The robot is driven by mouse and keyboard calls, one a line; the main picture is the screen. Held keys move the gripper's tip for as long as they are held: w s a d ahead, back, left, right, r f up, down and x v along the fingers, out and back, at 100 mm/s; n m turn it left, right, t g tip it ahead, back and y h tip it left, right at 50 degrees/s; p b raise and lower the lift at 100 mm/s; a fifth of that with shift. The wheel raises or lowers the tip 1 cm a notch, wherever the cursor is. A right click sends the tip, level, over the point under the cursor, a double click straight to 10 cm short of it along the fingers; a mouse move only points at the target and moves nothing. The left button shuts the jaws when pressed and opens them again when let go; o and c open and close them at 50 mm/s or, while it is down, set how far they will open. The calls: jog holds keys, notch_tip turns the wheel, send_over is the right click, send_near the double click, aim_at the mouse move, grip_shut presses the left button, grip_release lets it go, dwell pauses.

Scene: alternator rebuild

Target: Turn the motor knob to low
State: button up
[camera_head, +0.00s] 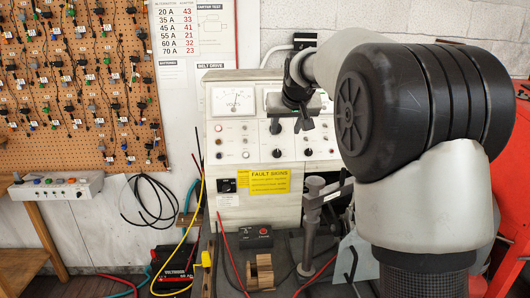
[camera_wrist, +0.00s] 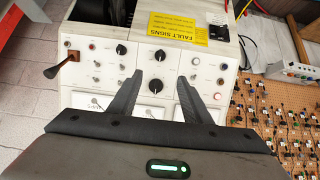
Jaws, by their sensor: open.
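The white test panel (camera_head: 232,140) stands at the centre of the head view and fills the upper part of the wrist view, where it appears upside down. It carries black knobs: an upper one (camera_head: 276,126), a lower one (camera_head: 276,153) and one to the right (camera_head: 308,152). The wrist view shows the same upper knob (camera_wrist: 155,86), lower knob (camera_wrist: 160,56) and side knob (camera_wrist: 121,50). I cannot read which is the motor knob. My gripper (camera_wrist: 160,75) is open and empty in front of the panel; the upper knob appears between its fingers. Contact is not visible.
Meters (camera_head: 233,99) line the panel's top. Small switches and lamps surround the knobs. A metal post (camera_head: 309,225) stands before the panel. Cables (camera_head: 199,205) hang at its left.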

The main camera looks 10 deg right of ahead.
aim_at(278, 151)
jog(key=p+x, duration=0.2)
jog(key=x, duration=1.5)
jog(key=shift+w+f+p, duration=0.2)
jog(key=shift+w+p, duration=0.1)
jog(key=shift+w, duration=0.05)
jog(key=c, duration=1)
